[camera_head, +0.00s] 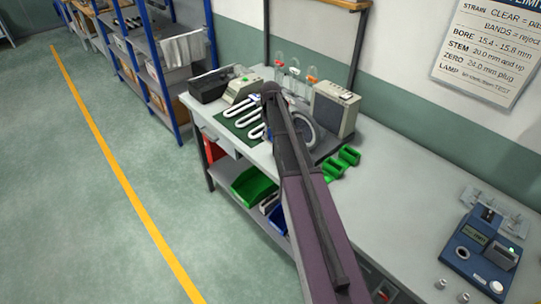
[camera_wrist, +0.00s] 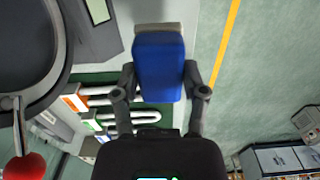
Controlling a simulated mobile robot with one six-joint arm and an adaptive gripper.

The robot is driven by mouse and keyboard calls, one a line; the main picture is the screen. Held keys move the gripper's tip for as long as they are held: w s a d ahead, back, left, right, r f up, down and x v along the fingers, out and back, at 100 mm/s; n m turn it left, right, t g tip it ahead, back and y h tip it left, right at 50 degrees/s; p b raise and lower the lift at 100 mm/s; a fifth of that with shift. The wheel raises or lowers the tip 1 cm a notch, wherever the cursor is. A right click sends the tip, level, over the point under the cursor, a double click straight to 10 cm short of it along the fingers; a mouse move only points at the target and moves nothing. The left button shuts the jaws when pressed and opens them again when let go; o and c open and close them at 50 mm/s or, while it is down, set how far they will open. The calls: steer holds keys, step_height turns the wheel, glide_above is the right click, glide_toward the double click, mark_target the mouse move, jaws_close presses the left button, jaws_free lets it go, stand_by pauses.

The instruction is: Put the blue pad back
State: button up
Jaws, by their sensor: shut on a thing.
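The blue pad (camera_wrist: 159,68) is held between the two fingers of my gripper (camera_wrist: 160,80) in the wrist view. It is a rounded blue block with a grey-beige strip along its far end. The fingers close on its left and right sides. Below it in that view lie a green mat with white curved tubes (camera_wrist: 125,118) and the table edge. In the head view my arm reaches over the far end of the bench, and my gripper (camera_head: 268,92) is near the white tubes (camera_head: 243,109). The pad is hidden there behind my arm.
A round grey device (camera_wrist: 30,60) with a red knob stands close on the left in the wrist view. In the head view, a beige box unit (camera_head: 333,108), green holders (camera_head: 340,163) and a blue gauge (camera_head: 483,250) stand on the bench (camera_head: 400,195). The bench middle is clear.

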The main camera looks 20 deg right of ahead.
stand_by(0.4)
steer(key=b, duration=0.6)
glide_above(271, 158)
step_height(271, 158, down, 6)
steer(key=shift+a+f, duration=0.1)
steer(key=shift+f+b, duration=1.9)
steer(key=shift+b, duration=0.2)
steer(key=shift+f, duration=0.15)
steer(key=o, duration=1)
steer(key=shift+r, duration=0.3)
step_height(271, 158, up, 12)
steer(key=p, duration=1.2)
steer(key=shift+s+f, duration=0.1)
